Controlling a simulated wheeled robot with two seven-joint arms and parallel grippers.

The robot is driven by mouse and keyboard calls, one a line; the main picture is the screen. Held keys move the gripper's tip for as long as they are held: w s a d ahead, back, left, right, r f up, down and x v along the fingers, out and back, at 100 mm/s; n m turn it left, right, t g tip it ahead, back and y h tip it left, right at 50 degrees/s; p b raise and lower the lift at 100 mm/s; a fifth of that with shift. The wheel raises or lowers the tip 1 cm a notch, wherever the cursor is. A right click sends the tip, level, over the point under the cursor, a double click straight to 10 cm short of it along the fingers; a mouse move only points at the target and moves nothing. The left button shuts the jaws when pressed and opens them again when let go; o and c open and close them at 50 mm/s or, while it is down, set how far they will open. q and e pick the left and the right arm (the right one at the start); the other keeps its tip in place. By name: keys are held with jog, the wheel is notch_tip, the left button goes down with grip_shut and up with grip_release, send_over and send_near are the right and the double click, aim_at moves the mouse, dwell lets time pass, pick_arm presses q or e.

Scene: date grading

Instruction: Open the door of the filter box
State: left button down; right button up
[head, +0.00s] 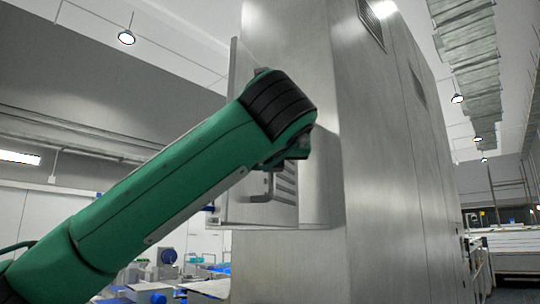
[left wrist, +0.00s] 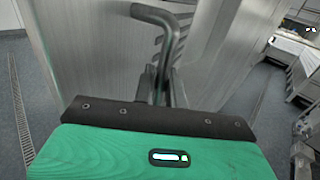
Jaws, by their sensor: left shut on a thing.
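The filter box (head: 318,185) is a grey metal box on the side of a tall steel cabinet. Its door has louvre slots (head: 285,183) and a bent bar handle (head: 262,198). My left gripper (head: 272,166) is at the handle, at the end of my green arm, which hides part of the door and box. In the left wrist view the dark handle (left wrist: 160,45) runs down to my left gripper (left wrist: 158,98), which is shut on it; the fingertips are mostly hidden. How far the door stands open I cannot tell. My right gripper is not in view.
The steel cabinet (head: 375,150) fills the middle and right of the head view. Low equipment with blue parts (head: 160,270) stands behind my arm at lower left. The left wrist view shows grey floor with a drain grating (left wrist: 20,110).

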pick_arm(q)
jog(key=shift+a+r, duration=0.15)
jog(key=shift+r, duration=0.1)
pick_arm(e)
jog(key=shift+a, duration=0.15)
